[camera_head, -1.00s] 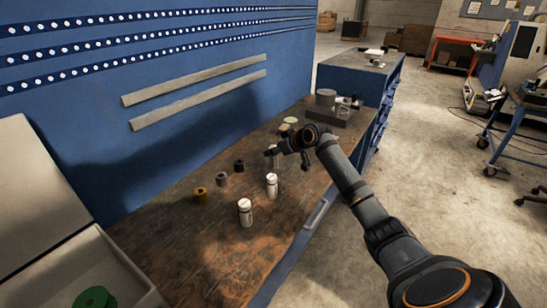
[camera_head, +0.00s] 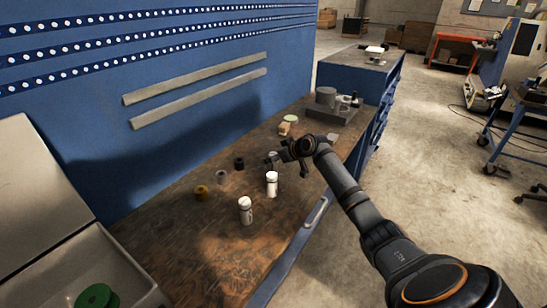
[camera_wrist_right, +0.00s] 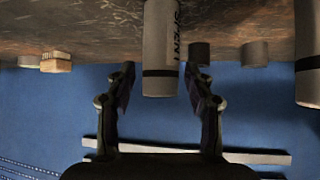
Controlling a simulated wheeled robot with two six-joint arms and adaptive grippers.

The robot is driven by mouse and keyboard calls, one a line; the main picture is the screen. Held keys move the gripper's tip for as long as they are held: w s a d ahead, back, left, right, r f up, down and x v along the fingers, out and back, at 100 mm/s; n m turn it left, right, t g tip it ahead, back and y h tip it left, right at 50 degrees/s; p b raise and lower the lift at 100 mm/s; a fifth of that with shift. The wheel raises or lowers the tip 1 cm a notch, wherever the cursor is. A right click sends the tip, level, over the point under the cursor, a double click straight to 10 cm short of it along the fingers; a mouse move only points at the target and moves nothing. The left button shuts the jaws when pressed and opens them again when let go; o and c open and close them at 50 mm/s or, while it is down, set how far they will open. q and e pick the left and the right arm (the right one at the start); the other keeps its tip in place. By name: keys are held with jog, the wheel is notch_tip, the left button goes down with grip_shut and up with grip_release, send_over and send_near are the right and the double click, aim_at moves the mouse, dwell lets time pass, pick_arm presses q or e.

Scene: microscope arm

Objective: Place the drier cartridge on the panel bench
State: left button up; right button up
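White cylinders with a dark band, the cartridge-like things here, stand upright on the wooden panel bench (camera_head: 215,255). One (camera_head: 245,210) is nearest in the head view and another (camera_head: 272,183) stands behind it. In the right wrist view one cylinder (camera_wrist_right: 161,45) with dark lettering appears between the fingertips, apart from both fingers; a second (camera_wrist_right: 308,50) is at the right edge. My right gripper (camera_wrist_right: 160,85) is open and empty. In the head view it (camera_head: 283,160) is low over the bench, partly hiding what is behind it. My left gripper is not in view.
Small brass (camera_head: 201,192), grey (camera_head: 222,177) and black (camera_head: 239,163) cylinders stand left of the gripper. A beige block (camera_head: 284,129) and a dark tray with metal parts (camera_head: 333,112) are farther back. An open grey case (camera_head: 120,270) holds a green spool (camera_head: 95,297). The bench front is clear.

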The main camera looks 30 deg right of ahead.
jog(key=shift+r, duration=0.15)
jog(key=shift+s+d+r, duration=0.1)
jog(key=shift+s+r, duration=0.05)
jog(key=v, duration=1.1)
jog(key=shift+s+r+b, duration=0.25)
jog(key=shift+b, duration=0.1)
